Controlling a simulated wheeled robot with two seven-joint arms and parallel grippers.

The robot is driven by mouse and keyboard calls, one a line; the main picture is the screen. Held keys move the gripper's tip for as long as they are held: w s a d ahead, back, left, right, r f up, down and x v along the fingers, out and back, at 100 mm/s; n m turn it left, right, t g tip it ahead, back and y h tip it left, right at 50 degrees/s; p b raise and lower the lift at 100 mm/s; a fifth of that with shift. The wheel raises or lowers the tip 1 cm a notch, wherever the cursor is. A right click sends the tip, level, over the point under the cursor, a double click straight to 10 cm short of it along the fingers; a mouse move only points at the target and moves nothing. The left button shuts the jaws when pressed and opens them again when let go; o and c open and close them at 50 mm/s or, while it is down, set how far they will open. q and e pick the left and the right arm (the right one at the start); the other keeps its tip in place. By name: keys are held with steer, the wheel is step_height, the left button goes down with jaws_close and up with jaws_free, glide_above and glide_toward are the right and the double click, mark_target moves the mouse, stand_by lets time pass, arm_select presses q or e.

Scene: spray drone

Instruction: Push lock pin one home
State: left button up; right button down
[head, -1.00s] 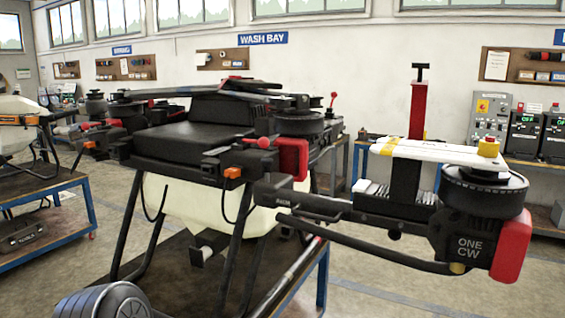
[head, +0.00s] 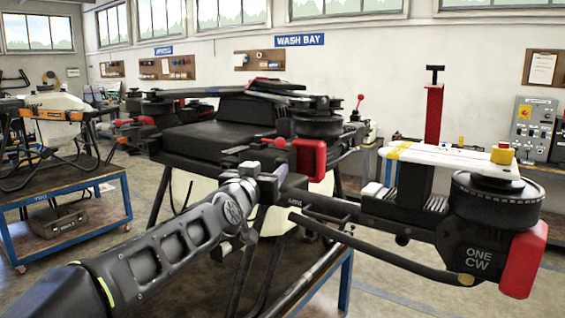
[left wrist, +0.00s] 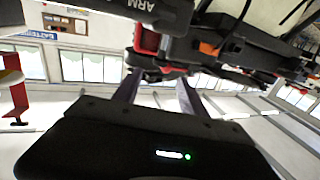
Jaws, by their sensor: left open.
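The drone (head: 210,135) stands on a blue-framed bench. Its arm one (head: 335,205) reaches right to a motor marked ONE CW (head: 478,258). A red-headed pin (head: 247,140), which looks like lock pin one, lies by the arm's root, left of a red block (head: 309,160). How deep it sits cannot be told. My left gripper (head: 268,180) is just below the pin in the head view, overlapping the arm's root; contact cannot be told. My right gripper is not in view.
Dark landing legs and a pale tank (head: 185,187) fill the space below the drone. Another bench (head: 75,215) stands at left, with open floor between.

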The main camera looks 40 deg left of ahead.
mark_target(279, 162)
arm_select(q)
steer(key=p+x, duration=0.1)
steer(key=x, duration=0.7)
steer(key=shift+f, duration=0.1)
jaws_close()
stand_by(0.5)
stand_by(0.9)
